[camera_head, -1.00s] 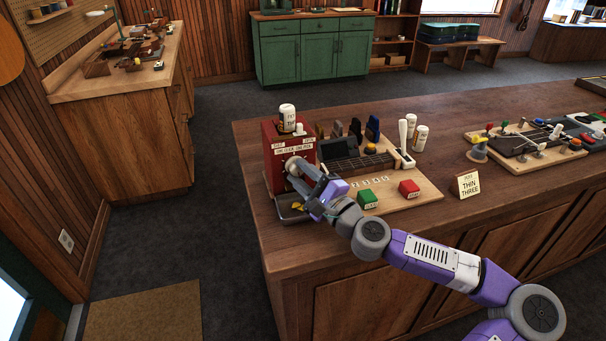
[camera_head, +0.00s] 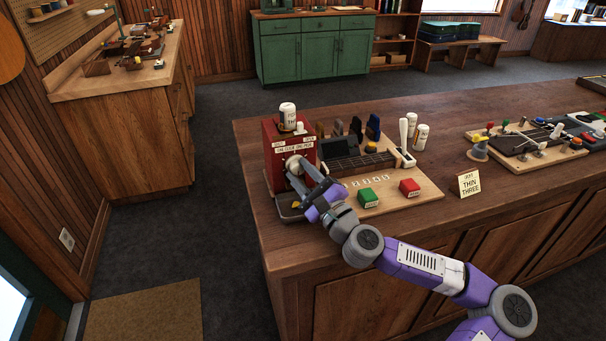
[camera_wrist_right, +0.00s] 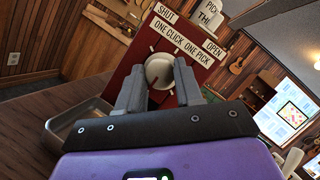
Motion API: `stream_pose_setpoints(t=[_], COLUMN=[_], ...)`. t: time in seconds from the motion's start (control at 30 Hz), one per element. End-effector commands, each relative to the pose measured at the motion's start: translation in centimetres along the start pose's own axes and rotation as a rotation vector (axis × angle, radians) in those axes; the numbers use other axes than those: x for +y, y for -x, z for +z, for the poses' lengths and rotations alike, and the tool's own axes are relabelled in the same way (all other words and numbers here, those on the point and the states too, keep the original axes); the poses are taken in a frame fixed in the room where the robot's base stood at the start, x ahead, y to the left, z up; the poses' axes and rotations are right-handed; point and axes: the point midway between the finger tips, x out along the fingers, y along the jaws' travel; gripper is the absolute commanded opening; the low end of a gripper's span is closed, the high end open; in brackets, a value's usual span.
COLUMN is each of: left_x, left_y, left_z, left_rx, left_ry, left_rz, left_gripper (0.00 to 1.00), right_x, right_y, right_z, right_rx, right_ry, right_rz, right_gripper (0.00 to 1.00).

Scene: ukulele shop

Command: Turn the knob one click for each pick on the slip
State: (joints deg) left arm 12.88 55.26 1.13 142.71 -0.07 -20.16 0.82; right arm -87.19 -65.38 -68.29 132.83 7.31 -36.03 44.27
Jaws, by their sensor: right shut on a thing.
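A red dispenser (camera_head: 268,150) stands at the near left of the counter, with labels reading "SHUT", "OPEN" and "ONE CLICK ONE PICK". Its pale round knob (camera_wrist_right: 159,70) has a red mark pointing down-left in the right wrist view. My right gripper (camera_wrist_right: 160,84) has one finger on each side of the knob and is shut on it. In the head view, the gripper (camera_head: 297,168) covers much of the dispenser's front. The slip, a small cream card (camera_head: 468,184) reading "THIN THREE", stands on the counter to the right. My left gripper is not in view.
A metal tray (camera_wrist_right: 62,130) sits below the knob, with something yellow in it. White bottles (camera_head: 420,138) stand behind. Counter around the card is clear.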

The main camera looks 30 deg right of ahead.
Motion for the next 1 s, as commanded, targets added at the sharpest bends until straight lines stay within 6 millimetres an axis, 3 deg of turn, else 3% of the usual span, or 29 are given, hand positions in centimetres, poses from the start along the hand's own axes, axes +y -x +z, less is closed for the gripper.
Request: stream_pose_setpoints(t=[0.03,0.07,0.2,0.57,1.0], left_x=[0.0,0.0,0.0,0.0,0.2], left_y=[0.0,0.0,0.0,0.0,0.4], left_z=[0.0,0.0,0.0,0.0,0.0], left_rx=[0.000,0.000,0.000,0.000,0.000], left_ry=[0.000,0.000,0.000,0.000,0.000], left_rz=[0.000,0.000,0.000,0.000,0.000], left_gripper=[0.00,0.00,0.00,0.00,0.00], right_x=[-0.3,-0.3,-0.2,-0.1,-0.2], right_y=[-0.1,-0.1,-0.1,0.3,6.3], right_z=[0.1,0.1,0.1,0.0,-0.1], right_rx=[-0.001,-0.001,-0.001,0.000,0.002], right_ry=[0.001,0.001,0.002,0.001,0.000], right_rz=[-0.006,-0.006,-0.004,-0.002,-0.004], right_gripper=[0.05,0.37,0.58,0.60,0.60])
